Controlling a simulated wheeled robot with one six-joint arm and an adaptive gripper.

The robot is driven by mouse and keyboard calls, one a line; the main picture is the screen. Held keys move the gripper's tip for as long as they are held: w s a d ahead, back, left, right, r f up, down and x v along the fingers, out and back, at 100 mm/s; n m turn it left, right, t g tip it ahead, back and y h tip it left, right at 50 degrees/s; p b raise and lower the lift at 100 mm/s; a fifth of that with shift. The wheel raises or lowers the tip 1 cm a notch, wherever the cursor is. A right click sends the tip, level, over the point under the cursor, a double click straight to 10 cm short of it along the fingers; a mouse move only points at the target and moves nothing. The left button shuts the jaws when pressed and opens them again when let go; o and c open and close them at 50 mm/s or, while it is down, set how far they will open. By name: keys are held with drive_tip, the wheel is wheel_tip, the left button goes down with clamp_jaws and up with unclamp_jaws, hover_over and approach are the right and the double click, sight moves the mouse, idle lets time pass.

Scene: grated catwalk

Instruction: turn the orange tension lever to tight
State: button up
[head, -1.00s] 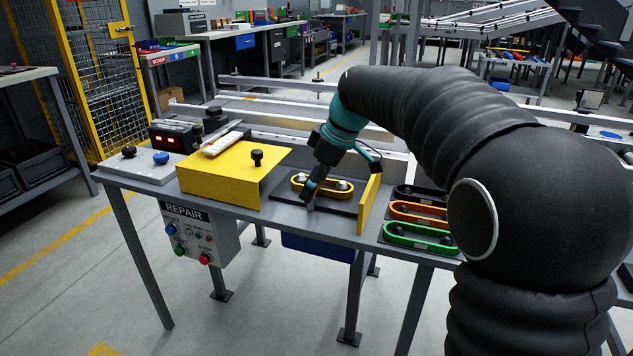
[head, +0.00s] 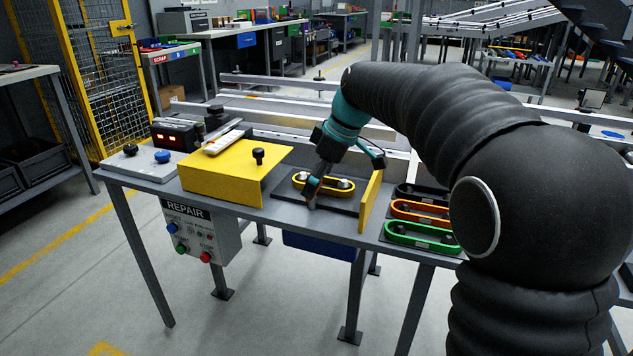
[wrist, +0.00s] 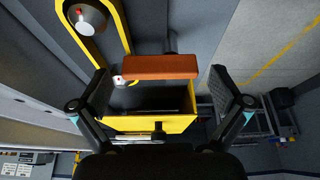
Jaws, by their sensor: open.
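The orange tension lever (wrist: 160,66) is a short bar lying crosswise in the wrist view. In the head view the lever (head: 312,186) is a small orange patch, partly hidden by my gripper. My gripper (head: 314,194) is low over the belt station. In the wrist view my gripper (wrist: 161,84) is open, one finger beyond each end of the lever, with visible gaps. The yellow belt (head: 340,188) loops around pulleys beside the lever; the belt (wrist: 68,28) also shows at upper left in the wrist view. I see no tight mark.
A yellow cover (head: 225,178) with a black knob stands left of the station, and a yellow upright plate (head: 370,200) stands right of it. Black, orange and green belts (head: 420,233) lie further right. A repair control box (head: 200,232) hangs at the table's front.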

drive_tip(key=v, duration=1.1)
drive_tip(key=shift+r, duration=0.2)
drive_tip(key=shift+s+d, duration=0.15)
drive_tip(key=s+d+f+m+t+h, duration=0.1)
drive_tip(key=s+d+f+m, duration=0.3)
drive_tip(key=s, duration=0.5)
drive_tip(key=s+d+f+m+t+h, duration=0.1)
drive_tip(key=s+d+f+m, duration=0.3)
drive_tip(key=s+f, duration=0.3)
drive_tip(key=s+d+f+m+t+h, duration=0.2)
drive_tip(key=s+d+f+m, duration=0.2)
drive_tip(key=s, duration=0.8)
wheel_tip(320, 180, down, 2)
drive_tip(key=shift+f+m, duration=0.25)
drive_tip(key=shift+m, duration=0.85)
